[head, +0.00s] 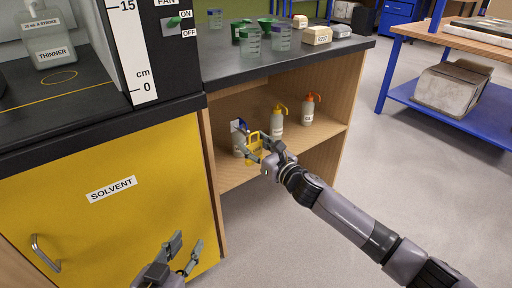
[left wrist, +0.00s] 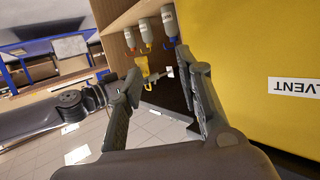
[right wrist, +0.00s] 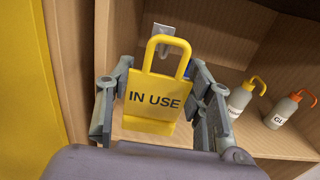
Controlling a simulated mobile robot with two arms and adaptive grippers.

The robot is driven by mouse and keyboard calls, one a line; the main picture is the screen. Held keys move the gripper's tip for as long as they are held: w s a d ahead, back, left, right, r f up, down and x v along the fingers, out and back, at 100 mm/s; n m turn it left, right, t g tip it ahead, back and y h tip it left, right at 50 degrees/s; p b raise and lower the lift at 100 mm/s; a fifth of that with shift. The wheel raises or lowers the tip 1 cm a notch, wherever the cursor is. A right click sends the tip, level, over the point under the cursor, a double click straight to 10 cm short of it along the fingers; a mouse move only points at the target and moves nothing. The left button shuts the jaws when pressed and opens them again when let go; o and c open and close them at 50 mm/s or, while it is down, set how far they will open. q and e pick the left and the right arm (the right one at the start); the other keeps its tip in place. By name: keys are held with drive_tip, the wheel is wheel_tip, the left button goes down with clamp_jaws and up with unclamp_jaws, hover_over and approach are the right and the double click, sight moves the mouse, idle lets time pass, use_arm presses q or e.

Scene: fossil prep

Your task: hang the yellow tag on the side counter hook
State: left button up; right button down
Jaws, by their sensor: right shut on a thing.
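The yellow tag (right wrist: 153,105), marked IN USE with a loop handle, is between the fingers of my right gripper (right wrist: 158,112), which is shut on it. A metal hook plate (right wrist: 172,32) is on the wooden wall behind; the loop's top overlaps its lower part in the right wrist view, and I cannot tell whether the loop is around the hook. The tag (head: 254,146) and right gripper (head: 263,154) are at the open counter shelf in the head view. The tag (left wrist: 142,66) shows inverted in the left wrist view. My left gripper (head: 188,250) is open and empty before the yellow cabinet.
Wash bottles with yellow (head: 277,118) and orange (head: 308,108) caps stand on the shelf right of the tag; a blue-capped one (head: 238,143) is partly hidden behind it. Beakers (head: 281,38) stand on the dark countertop (head: 330,50). The yellow solvent cabinet (head: 110,210) is at left.

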idle(0.6)
use_arm(q)
drive_tip(key=shift+s+a+f+g, duration=0.15)
drive_tip(key=shift+s+f+g, duration=0.1)
drive_tip(key=shift+f+g, duration=0.25)
drive_tip(key=shift+s+f, duration=0.1)
drive_tip(key=shift+f, duration=0.1)
